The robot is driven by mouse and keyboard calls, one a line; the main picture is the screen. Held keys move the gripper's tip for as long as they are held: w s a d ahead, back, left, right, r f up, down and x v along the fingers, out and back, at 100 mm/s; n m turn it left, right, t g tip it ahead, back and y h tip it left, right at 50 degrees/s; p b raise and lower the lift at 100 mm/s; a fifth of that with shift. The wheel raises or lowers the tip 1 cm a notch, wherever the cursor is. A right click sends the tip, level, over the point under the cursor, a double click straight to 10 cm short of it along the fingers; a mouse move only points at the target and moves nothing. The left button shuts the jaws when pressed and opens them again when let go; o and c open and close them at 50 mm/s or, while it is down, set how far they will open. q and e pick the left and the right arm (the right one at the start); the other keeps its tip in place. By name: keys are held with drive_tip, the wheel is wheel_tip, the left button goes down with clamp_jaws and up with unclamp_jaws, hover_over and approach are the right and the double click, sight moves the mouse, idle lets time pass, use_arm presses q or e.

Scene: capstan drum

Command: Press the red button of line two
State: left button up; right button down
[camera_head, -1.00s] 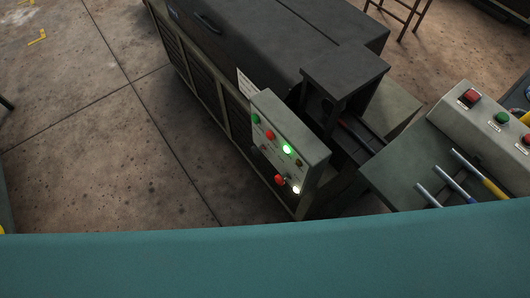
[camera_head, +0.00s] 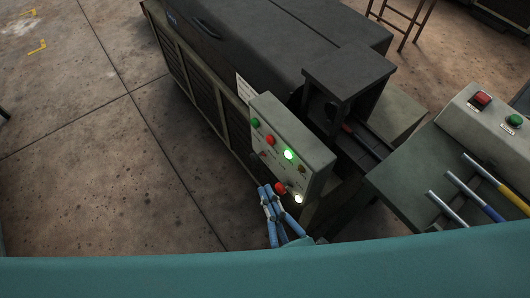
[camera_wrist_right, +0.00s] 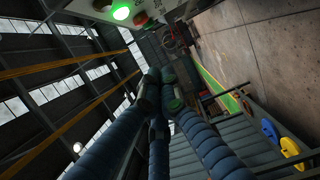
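A grey control panel (camera_head: 312,157) stands on the side of the dark machine. Its upper part has a green button (camera_head: 255,123), a red button (camera_head: 271,140) and a lit green lamp (camera_head: 288,154). Lower down are a small switch, another red button (camera_head: 281,188) and a lit white lamp (camera_head: 298,198). The labels are too small to read, so I cannot tell which line each row belongs to. My right gripper (camera_head: 268,189) has its blue fingers together, just left of the lower red button; contact cannot be told. In the right wrist view its fingertips (camera_wrist_right: 160,77) meet, empty. My left gripper is not in view.
A second sloped console (camera_head: 490,122) at the right has red and green buttons. Steel, blue and yellow rods (camera_head: 468,196) lie in front of it. The dark machine (camera_head: 265,50) fills the back. The floor (camera_head: 90,150) at left is clear.

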sight(271, 140)
drive_tip(key=w+p, duration=0.1)
drive_tip(key=w, duration=1)
drive_tip(key=shift+w+d+p, duration=0.15)
drive_tip(key=shift+w+p, duration=0.15)
drive_tip(key=shift+p, duration=0.1)
